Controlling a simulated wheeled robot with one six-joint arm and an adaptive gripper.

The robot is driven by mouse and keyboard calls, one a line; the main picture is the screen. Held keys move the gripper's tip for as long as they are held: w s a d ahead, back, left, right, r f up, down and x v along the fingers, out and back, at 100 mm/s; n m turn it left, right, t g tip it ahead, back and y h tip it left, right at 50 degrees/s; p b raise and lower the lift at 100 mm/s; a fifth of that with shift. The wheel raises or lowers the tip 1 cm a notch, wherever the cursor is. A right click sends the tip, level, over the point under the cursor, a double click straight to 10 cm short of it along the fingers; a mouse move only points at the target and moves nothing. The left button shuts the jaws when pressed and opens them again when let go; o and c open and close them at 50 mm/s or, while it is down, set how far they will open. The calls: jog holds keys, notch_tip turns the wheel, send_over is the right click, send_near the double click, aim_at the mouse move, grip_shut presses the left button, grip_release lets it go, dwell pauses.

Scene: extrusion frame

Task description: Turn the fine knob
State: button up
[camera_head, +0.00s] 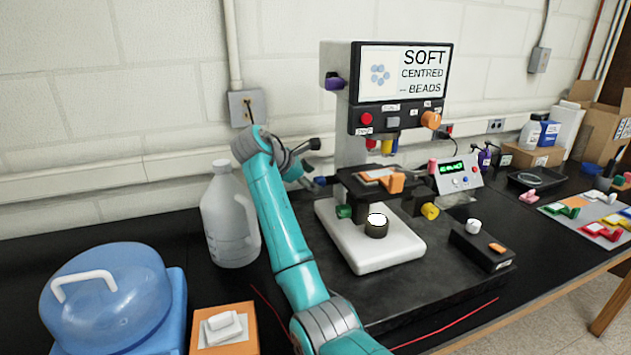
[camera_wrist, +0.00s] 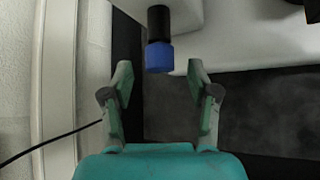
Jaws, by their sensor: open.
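A microscope-like instrument (camera_head: 345,125) with a screen reading "SOFT CENTRED BEADS" stands on a white base. It carries several coloured knobs; I cannot read which one is named fine. A blue knob (camera_head: 320,181) sticks out at its left side, and it also shows in the wrist view (camera_wrist: 159,56) on a black shaft. My gripper (camera_wrist: 159,68) is open and empty, with its fingertips to either side of the blue knob's near end. I see no contact. A green knob (camera_head: 344,211) and a yellow knob (camera_head: 430,211) sit lower on the stand.
A plastic jug (camera_head: 230,222) stands left of my arm, close to it. A blue domed container (camera_head: 105,295) is at the front left. A black control box (camera_head: 482,245) sits right of the white base (camera_head: 375,258). The wall runs close behind.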

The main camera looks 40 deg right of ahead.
jog(key=v, duration=0.9)
jog(key=shift+a+r, duration=0.1)
jog(key=shift+a, duration=0.05)
